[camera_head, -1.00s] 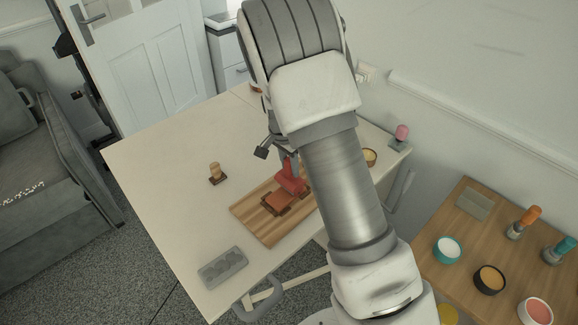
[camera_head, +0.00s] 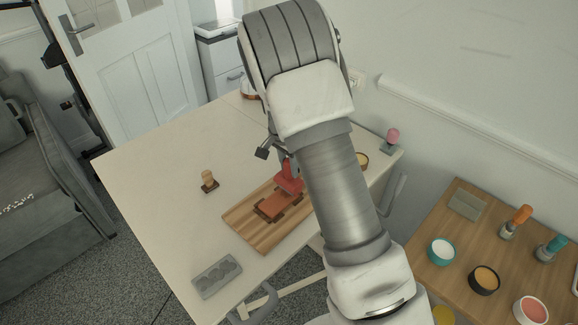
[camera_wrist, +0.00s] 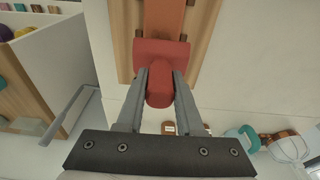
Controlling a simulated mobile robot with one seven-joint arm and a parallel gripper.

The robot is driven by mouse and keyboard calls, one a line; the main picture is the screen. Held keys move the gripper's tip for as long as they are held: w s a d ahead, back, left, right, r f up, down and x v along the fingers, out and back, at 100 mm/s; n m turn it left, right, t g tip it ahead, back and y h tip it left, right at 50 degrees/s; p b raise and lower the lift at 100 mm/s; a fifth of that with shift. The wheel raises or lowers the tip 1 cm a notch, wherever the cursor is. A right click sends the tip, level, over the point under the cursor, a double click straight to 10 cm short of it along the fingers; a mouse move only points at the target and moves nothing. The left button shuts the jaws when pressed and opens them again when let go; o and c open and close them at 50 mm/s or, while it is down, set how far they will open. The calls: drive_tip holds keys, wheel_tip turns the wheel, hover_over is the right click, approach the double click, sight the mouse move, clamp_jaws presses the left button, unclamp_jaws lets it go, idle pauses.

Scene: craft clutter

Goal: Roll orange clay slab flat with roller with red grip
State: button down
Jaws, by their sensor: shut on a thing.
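The orange clay slab (camera_head: 272,206) lies on a striped wooden board (camera_head: 247,229) on the cream table, with small dark brown pieces around its edges. In the wrist view the slab (camera_wrist: 163,18) shows at the top centre. The roller with red grip (camera_head: 289,184) is at the slab's far right end; its red grip (camera_wrist: 159,88) is between my gripper's fingers (camera_wrist: 160,85). My gripper is shut on that grip. The roller's red body (camera_wrist: 161,52) overlaps the slab's near end in the wrist view. I cannot tell whether it presses on the clay.
A stamp with a wooden handle (camera_head: 208,181) and a grey mould tray (camera_head: 217,279) stand on the table. A pink-topped stamp (camera_head: 391,139) and a small bowl (camera_head: 362,159) are at the right. Clear tabletop lies left of the board. A side table (camera_head: 450,225) holds bowls.

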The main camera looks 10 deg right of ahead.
drive_tip(key=shift+w+d, duration=0.6)
drive_tip(key=shift+d, duration=0.25)
drive_tip(key=shift+r, duration=0.1)
wheel_tip(320, 180, up, 7)
drive_tip(key=p, duration=0.4)
drive_tip(key=shift+p, duration=0.35)
drive_tip(key=shift+f, duration=0.2)
drive_tip(key=shift+f+b, duration=1.9)
drive_tip(key=shift+f, duration=0.75)
